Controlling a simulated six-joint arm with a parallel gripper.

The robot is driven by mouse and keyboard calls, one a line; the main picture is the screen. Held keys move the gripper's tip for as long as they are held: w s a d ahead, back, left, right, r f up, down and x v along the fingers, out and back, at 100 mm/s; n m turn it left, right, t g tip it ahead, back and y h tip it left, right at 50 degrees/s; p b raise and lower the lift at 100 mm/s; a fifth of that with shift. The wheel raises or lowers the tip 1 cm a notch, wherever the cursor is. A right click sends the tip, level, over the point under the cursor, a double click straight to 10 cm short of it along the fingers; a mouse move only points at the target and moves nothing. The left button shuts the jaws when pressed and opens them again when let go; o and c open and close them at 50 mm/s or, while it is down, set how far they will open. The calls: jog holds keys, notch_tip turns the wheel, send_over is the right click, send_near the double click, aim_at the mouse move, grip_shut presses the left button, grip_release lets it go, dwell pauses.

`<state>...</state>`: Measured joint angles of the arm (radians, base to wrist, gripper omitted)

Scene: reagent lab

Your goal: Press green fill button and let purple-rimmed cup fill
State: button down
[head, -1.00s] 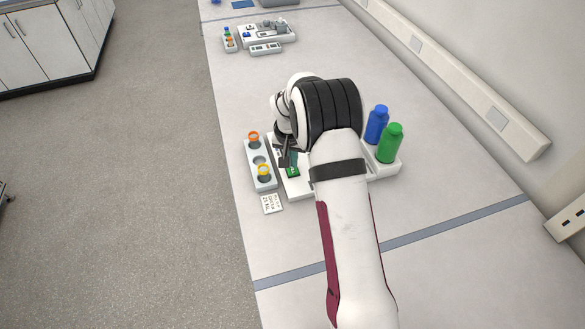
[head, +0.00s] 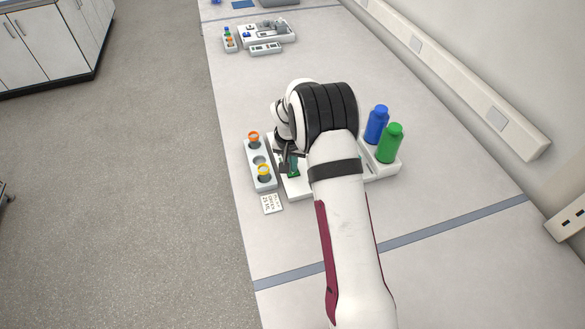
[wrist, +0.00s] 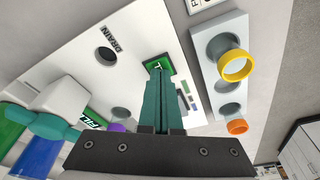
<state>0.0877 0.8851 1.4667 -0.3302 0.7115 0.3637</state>
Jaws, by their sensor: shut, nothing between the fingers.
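My gripper (wrist: 160,75) is shut and empty. In the wrist view its fingertips overlap a green button (wrist: 181,66) with white lettering on the white station, and the fingers cover part of it. I cannot tell whether they touch it. In the head view the green button (head: 295,171) shows just beside my fingers (head: 285,167). The purple-rimmed cup (wrist: 118,127) shows only in part in the wrist view, behind my gripper's body, next to a green FILL label (wrist: 93,123). Its contents are hidden. My arm hides it in the head view.
A grey rack (head: 249,164) left of the station holds an orange-rimmed cup (head: 253,138) and a yellow-rimmed cup (head: 264,171). A card (head: 272,204) lies in front. Blue (head: 376,125) and green (head: 390,144) bottles stand at the right. The near bench is clear.

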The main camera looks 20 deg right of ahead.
notch_tip(320, 180, up, 7)
dwell(0.9)
jog(key=s+a+r, duration=0.4)
jog(key=s+r, duration=0.7)
jog(key=s, duration=0.3)
jog(key=s+a+g+y, duration=0.1)
jog(key=s+a, duration=0.2)
jog(key=s, duration=0.9)
jog(key=s+a+g+y, duration=0.1)
jog(key=s+a, duration=0.2)
jog(key=s, duration=0.9)
jog(key=shift+r+y, duration=0.4)
